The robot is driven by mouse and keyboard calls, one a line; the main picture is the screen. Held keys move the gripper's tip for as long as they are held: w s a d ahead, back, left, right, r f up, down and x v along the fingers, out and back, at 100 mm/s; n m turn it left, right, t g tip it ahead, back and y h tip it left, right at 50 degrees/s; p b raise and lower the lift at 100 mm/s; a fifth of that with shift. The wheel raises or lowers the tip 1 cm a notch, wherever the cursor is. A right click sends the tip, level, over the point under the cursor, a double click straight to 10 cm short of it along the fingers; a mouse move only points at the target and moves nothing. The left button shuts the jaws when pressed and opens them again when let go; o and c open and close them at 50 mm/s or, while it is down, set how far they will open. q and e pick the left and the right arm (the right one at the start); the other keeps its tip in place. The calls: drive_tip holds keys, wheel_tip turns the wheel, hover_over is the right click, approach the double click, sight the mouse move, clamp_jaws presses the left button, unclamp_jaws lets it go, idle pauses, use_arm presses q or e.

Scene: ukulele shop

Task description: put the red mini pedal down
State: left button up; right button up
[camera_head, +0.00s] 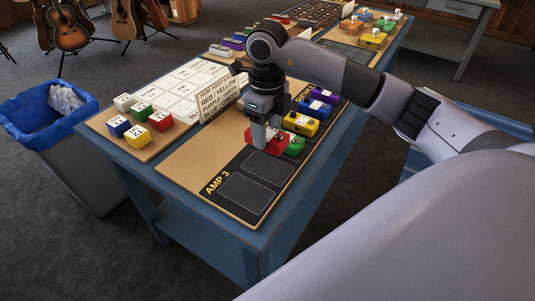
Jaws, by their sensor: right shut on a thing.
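The red mini pedal (256,142) is between the fingers of my right gripper (266,137), which points down and is shut on it. The pedal is at the dark mat of the AMP 3 board (187,162), just beyond two empty outlined slots and left of a green pedal (295,146). The fingers hide part of the pedal, and I cannot tell whether its underside touches the mat. My left gripper is not in view.
A sign card (222,97) stands left of my gripper. Small coloured blocks (160,121) sit on a left board. The two near slots (245,193) are clear.

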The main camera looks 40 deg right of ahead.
drive_tip(key=shift+f, duration=3.9)
drive_tip(key=shift+f, duration=0.1)
drive_tip(key=o, duration=0.7)
drive_tip(key=shift+f, duration=0.1)
drive_tip(key=o, duration=0.4)
drive_tip(key=shift+r, duration=0.5)
wheel_tip(320, 180, up, 12)
drive_tip(key=shift+f+b, duration=0.25)
drive_tip(key=shift+b, duration=0.05)
